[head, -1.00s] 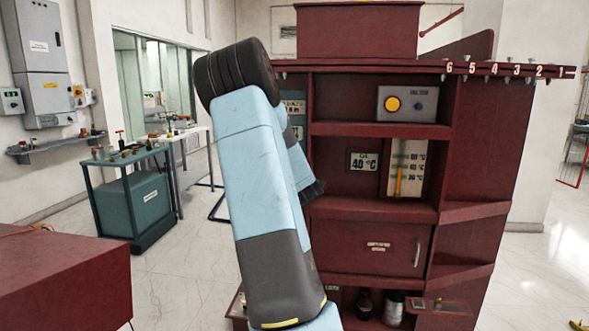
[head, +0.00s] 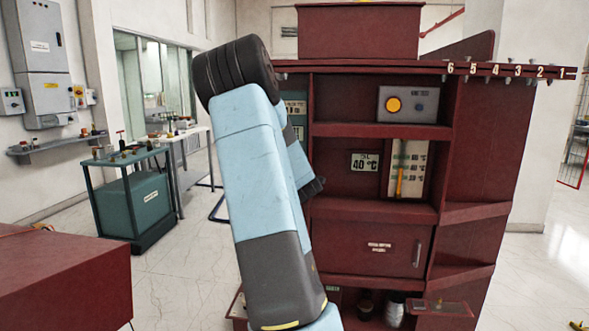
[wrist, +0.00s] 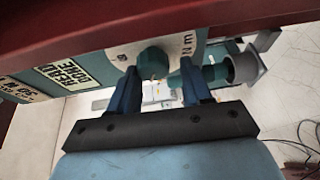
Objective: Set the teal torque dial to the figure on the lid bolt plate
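The teal dial knob (wrist: 153,62) shows in the wrist view on a pale round face (wrist: 190,45) marked "N m". Its setting cannot be read. My gripper (wrist: 162,72) is open, with its two blue fingers apart. The knob is at the fingertips, nearer the left finger, with a gap toward the right finger; contact cannot be told. In the head view my gripper and the dial are hidden behind my arm. I cannot identify the lid bolt plate or read its figure.
A dark red shelf unit (head: 375,210) stands close behind my arm, holding a "40 °C" plate (head: 364,162). A red edge (wrist: 130,28) crosses above the knob. A teal cylinder (wrist: 220,72) is right of the fingers. A teal bench (head: 133,195) stands left.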

